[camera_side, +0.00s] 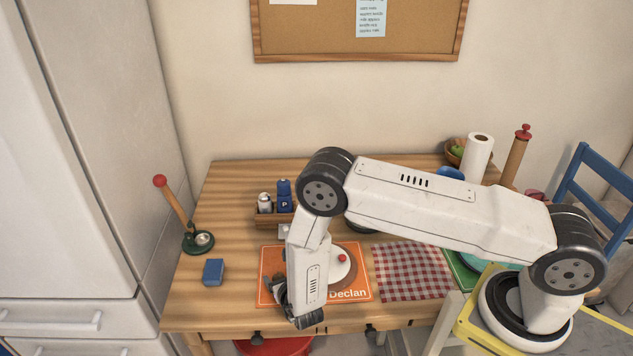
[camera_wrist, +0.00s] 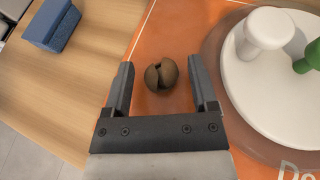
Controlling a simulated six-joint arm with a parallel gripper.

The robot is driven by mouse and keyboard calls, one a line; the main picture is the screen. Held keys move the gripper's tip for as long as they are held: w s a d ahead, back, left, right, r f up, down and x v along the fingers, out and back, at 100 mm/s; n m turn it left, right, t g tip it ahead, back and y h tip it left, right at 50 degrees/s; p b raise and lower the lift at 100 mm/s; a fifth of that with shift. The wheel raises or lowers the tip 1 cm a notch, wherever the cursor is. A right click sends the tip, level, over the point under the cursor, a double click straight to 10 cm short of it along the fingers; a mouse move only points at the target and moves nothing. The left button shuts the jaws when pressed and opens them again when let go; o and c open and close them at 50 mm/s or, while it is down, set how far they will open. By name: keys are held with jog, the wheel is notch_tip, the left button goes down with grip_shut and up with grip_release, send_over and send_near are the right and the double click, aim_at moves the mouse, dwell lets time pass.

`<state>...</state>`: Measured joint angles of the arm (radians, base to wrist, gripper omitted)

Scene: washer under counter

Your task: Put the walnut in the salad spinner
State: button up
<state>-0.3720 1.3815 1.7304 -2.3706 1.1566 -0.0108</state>
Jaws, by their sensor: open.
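The walnut (camera_wrist: 161,75) is brown, round and cracked along a seam. In the wrist view it lies on the orange placemat (camera_wrist: 150,120), between the two fingers of my gripper (camera_wrist: 160,64), with a gap on either side. My gripper is open and empty. In the side view my gripper (camera_side: 281,292) is low over the placemat's left part, and I cannot make out the walnut there. A round white-topped thing with small knobs (camera_wrist: 262,85) stands right of my gripper; I cannot tell whether it is the salad spinner. It also shows in the side view (camera_side: 341,272).
A blue block (camera_wrist: 52,24) lies left of the placemat. A green-based lever tool (camera_side: 197,241) stands at the table's left. A small caddy (camera_side: 272,219) is behind, and a checked cloth (camera_side: 412,271) lies right. Bare wood shows between block and placemat.

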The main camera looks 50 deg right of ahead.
jog(key=v, duration=1.2)
jog(key=shift+r, duration=0.1)
dwell(0.4)
jog(key=shift+w+d+r, duration=0.1)
jog(key=shift+d+r, duration=0.1)
jog(key=s+d+r+m+g+h, duration=0.4)
jog(key=s+d+r+m+g, duration=0.3)
jog(key=d+r+m+g, duration=0.65)
jog(key=s+a+r+m+t+y, duration=0.1)
jog(key=r+m+y, duration=0.2)
jog(key=m, duration=0.6)
jog(key=s+a+r+m+t+y, duration=0.2)
jog(key=m+y, duration=0.4)
jog(key=m, duration=0.3)
jog(key=shift+r, duration=0.8)
jog(key=shift+o, duration=0.5)
jog(key=shift+t, duration=0.25)
